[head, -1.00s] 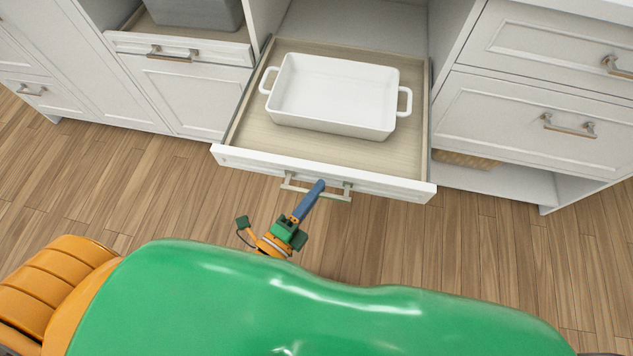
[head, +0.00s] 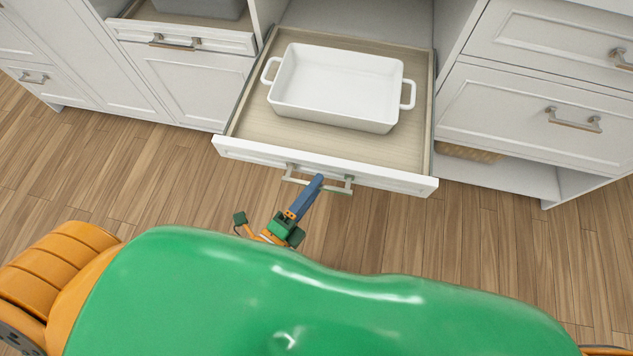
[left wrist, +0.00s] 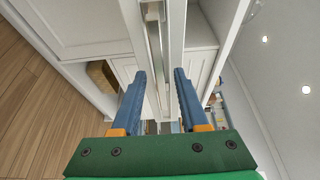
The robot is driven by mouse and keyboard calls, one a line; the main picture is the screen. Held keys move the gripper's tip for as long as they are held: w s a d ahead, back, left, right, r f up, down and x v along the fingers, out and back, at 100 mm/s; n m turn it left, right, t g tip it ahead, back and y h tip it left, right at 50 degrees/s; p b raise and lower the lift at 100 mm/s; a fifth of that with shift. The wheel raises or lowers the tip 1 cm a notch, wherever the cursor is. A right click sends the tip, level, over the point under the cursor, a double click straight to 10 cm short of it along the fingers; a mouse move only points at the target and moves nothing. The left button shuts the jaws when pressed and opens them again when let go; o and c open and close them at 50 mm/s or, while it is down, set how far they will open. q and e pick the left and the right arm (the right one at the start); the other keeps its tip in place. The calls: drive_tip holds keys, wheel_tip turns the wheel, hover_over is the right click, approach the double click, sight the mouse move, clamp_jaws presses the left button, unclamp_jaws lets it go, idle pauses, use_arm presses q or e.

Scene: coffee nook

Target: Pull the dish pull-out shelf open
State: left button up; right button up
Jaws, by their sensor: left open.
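The dish pull-out shelf (head: 325,165) stands pulled well out of the white cabinet, with a white front and a wooden bottom. A white rectangular baking dish (head: 337,90) with two side handles sits in it. The shelf's metal bar handle (head: 335,187) is on its front face. My left gripper (head: 318,182) is at this handle, its blue fingers overlapping it in the head view. In the left wrist view my left gripper (left wrist: 160,74) is open, with the handle bar (left wrist: 154,32) lined up between its fingers. Whether a finger touches the bar I cannot tell. My right gripper is not in view.
At the left a grey bin (head: 200,8) sits in another, slightly open drawer (head: 185,38). Closed drawers (head: 540,120) with handles are at the right, above a low open shelf holding a woven basket (head: 470,152). The wooden floor (head: 430,235) before the cabinets is clear.

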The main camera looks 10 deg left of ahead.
use_arm(q)
drive_tip(key=v, duration=0.6)
